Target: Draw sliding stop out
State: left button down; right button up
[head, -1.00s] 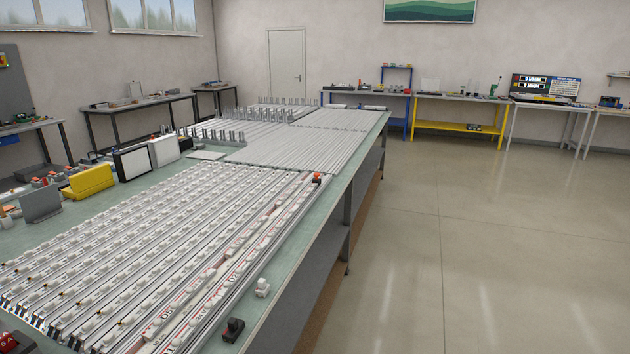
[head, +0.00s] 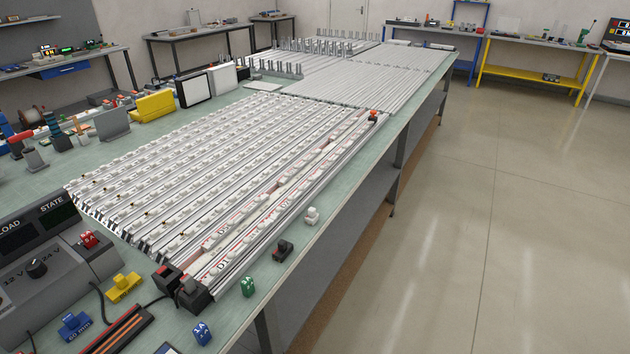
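Long aluminium profiles with rows of white lamps (head: 215,165) lie side by side on the green bench top. At the near end of the rightmost profiles sit dark blocks with red parts (head: 180,287). A small orange and black piece (head: 373,115) sits at the far right end of the profiles. I cannot tell which of these, if any, is the sliding stop. A black piece (head: 283,249) and a white piece (head: 312,216) stand apart on the bench by its right edge. Neither of my grippers is in view.
A grey power unit (head: 50,262) with a knob stands at the near left. Yellow (head: 123,287), blue (head: 75,325) and green (head: 248,286) pieces lie near the front. A yellow holder (head: 154,106) stands at the back left. The floor to the right is clear.

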aim_at(373, 118)
jog(key=i+l+u, duration=0.25)
jog(key=i+l, duration=0.5)
jog(key=i, duration=0.15)
